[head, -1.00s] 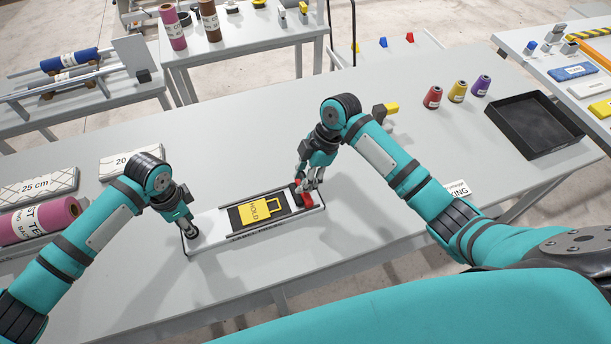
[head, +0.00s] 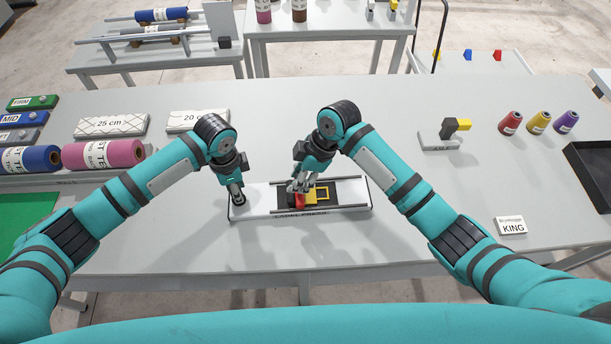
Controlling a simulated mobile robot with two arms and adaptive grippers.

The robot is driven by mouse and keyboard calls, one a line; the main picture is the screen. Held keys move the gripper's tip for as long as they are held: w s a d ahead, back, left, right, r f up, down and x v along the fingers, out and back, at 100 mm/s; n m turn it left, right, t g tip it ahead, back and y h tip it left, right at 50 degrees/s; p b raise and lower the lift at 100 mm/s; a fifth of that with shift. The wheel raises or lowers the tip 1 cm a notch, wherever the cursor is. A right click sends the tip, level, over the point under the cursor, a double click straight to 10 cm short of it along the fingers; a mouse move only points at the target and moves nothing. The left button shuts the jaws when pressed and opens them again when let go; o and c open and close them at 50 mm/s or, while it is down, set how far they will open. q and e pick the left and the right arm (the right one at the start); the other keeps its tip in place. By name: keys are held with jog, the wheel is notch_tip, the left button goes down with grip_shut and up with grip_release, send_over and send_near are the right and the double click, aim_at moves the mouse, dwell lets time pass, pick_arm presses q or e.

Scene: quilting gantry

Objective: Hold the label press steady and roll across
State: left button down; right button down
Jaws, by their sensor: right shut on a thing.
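The label press (head: 355,210) is a long pale base with rails, lying on the grey table below my arms. A dark plate with a yellow tag (head: 322,194) lies between its rails, its left part hidden. My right gripper (head: 299,188) is shut on the red roller (head: 297,201), which sits over the left part of the tag, near the middle of the press. My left gripper (head: 239,199) points down at the left end of the press and seems to touch it. Whether its fingers are open or shut is unclear.
Red, yellow and purple thread cones (head: 538,122) stand at the right, beside a black tray (head: 590,170). Pink and blue rolls (head: 103,154) lie at the left.

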pick_arm(q)
jog(key=shift+s+d+f, duration=0.2)
jog(key=shift+s+f, duration=0.05)
jog(key=shift+f, duration=0.05)
pick_arm(e)
jog(key=shift+s+a, duration=0.15)
jog(key=shift+a, duration=0.15)
jog(key=c, duration=1.3)
grip_release()
pick_arm(q)
jog(key=shift+a, duration=0.15)
pick_arm(e)
jog(key=o, duration=0.4)
jog(key=shift+d+r, duration=0.2)
jog(key=shift+r, duration=0.05)
jog(key=v, duration=1.1)
jog(key=shift+d+r, duration=0.1)
jog(key=shift+r, duration=0.15)
